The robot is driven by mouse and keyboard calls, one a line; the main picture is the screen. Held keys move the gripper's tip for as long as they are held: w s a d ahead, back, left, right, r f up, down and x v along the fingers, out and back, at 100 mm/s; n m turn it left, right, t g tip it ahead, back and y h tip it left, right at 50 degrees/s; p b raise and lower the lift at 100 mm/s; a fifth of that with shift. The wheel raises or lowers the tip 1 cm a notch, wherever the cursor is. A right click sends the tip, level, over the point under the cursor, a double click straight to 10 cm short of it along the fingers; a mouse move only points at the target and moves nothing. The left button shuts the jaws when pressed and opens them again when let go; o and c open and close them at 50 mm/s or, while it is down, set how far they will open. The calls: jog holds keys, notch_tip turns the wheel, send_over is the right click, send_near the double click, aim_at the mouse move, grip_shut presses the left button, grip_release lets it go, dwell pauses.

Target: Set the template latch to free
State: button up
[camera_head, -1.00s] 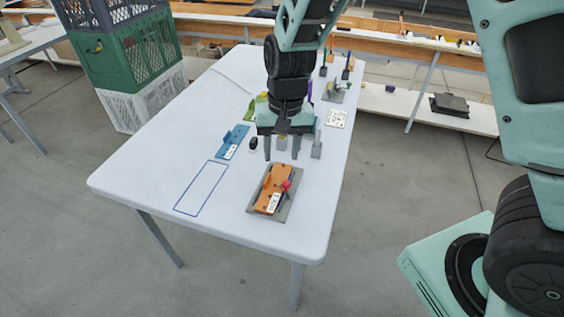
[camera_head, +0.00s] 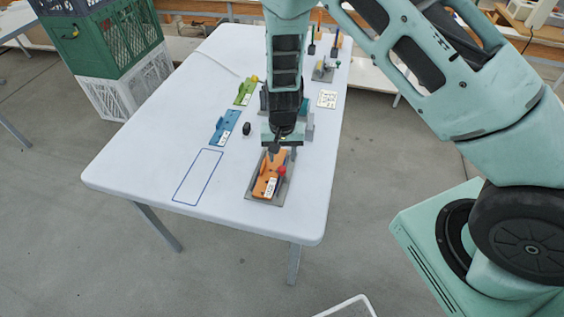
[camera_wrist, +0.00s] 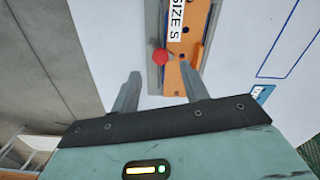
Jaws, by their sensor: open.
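An orange template (camera_head: 266,174) lies on a grey base plate (camera_head: 283,195) near the table's front right edge. The latch's red knob (camera_head: 281,170) stands at the template's right side. In the wrist view the red knob (camera_wrist: 160,57) sits at the edge of the orange template (camera_wrist: 178,75), which bears a "SIZE S" label. My gripper (camera_head: 282,153) is open and empty, just behind and above the plate. In the wrist view, the knob shows just beyond the gap between my fingertips (camera_wrist: 160,70), apart from both. The latch's lever and its markings are too small to read.
A blue template (camera_head: 225,127) and a green template (camera_head: 245,92) lie to the left. A small black object (camera_head: 246,129) stands between them and my gripper. An outlined rectangle (camera_head: 198,176) on the table is empty. Stacked crates (camera_head: 110,50) stand beyond the left edge.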

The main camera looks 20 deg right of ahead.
aim_at(282, 168)
jog(key=shift+f+p, duration=0.5)
jog(key=shift+f, duration=2.1)
grip_shut()
